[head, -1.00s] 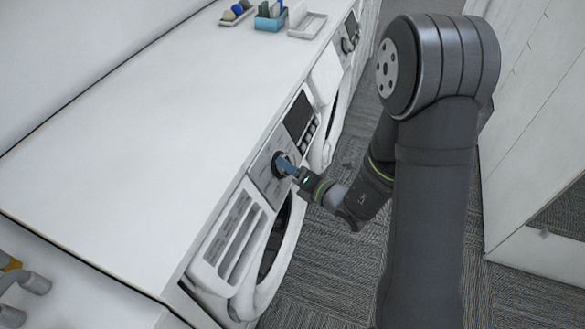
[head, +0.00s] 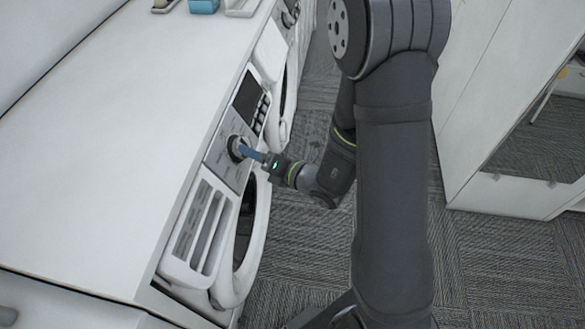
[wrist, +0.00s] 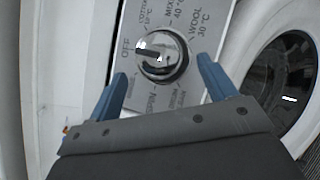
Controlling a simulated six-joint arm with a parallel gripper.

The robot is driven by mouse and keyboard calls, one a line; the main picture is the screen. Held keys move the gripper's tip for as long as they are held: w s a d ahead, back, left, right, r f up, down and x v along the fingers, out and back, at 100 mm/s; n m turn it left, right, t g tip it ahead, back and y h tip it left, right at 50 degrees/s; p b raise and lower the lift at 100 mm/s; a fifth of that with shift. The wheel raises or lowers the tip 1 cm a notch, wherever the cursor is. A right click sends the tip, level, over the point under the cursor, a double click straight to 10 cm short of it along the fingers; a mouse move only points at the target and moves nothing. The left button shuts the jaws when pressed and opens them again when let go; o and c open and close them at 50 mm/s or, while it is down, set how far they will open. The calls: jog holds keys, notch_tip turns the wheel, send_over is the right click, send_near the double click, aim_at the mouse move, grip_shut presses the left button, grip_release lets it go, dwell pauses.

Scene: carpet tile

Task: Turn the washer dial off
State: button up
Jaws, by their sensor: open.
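The washer dial (head: 233,147) is a dark round knob on the grey control panel (head: 218,155) of the front washer. In the wrist view the dial (wrist: 163,58) shows a bar-like grip and a small white mark. OFF is printed on its left, with WOOL 30 °C and other labels around it; which label the dial points at is hard to tell. My gripper (head: 248,153) is at the front of the dial. In the wrist view my gripper (wrist: 161,68) is open, one blue finger on each side of the dial, with visible gaps to it.
The washer's round door (wrist: 285,85) is to the right in the wrist view. A detergent drawer (head: 203,230) is below the panel in the head view. A white counter (head: 110,140) covers the machines. A white cabinet (head: 475,120) borders the carpet (head: 480,250) on the right.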

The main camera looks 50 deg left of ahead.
jog(key=v, duration=1.4)
dwell(0.4)
jog(key=x, duration=1.7)
jog(key=shift+d, duration=0.1)
